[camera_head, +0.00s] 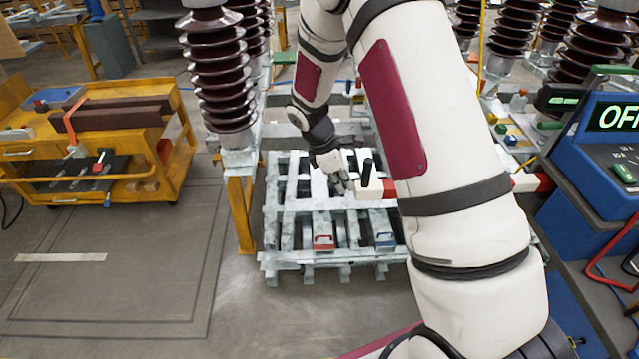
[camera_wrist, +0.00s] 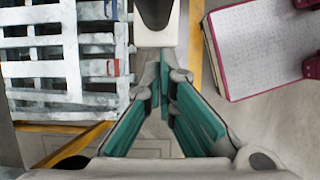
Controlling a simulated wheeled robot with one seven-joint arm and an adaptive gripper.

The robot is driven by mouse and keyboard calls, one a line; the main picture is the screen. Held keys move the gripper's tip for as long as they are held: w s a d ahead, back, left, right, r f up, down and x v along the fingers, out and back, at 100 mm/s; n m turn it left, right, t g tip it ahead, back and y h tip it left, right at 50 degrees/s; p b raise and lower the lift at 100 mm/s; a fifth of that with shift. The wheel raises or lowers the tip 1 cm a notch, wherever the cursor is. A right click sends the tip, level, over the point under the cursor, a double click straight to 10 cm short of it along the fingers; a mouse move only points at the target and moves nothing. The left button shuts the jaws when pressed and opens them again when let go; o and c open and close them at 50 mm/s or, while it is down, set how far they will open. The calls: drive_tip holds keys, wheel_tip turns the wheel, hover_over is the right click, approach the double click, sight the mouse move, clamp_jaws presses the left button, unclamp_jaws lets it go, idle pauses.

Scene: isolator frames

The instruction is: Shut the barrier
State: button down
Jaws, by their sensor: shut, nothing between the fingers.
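A red-and-white barrier bar (camera_head: 375,193) runs left to right behind my arm. Its white left end carries an upright black handle, and its middle is hidden by my arm; a red part shows again to the right of my arm. My gripper (camera_head: 343,187) is just left of the white end, pointing down, with its fingers together and empty. In the wrist view, my gripper (camera_wrist: 164,62) has its green-padded fingers meeting at the tips. The white bar end (camera_wrist: 155,36) with its black handle is right beyond the fingertips; I cannot tell whether they touch.
A pale slatted pallet-like frame (camera_head: 290,207) stands below and behind my gripper, with red and blue parts on it. A ribbed insulator column (camera_head: 220,85) stands left of it on a yellow leg. A yellow cart (camera_head: 150,95) is at far left. Clear floor lies front left.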

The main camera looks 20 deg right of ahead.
drive_tip(key=s+d, duration=0.4)
drive_tip(key=d, duration=1)
drive_tip(key=s+d+p, duration=0.1)
drive_tip(key=s+d, duration=0.4)
drive_tip(key=d, duration=1)
drive_tip(key=s+d, duration=0.5)
drive_tip(key=d, duration=1)
drive_tip(key=shift+s+d, duration=0.1)
drive_tip(key=shift+s, duration=0.1)
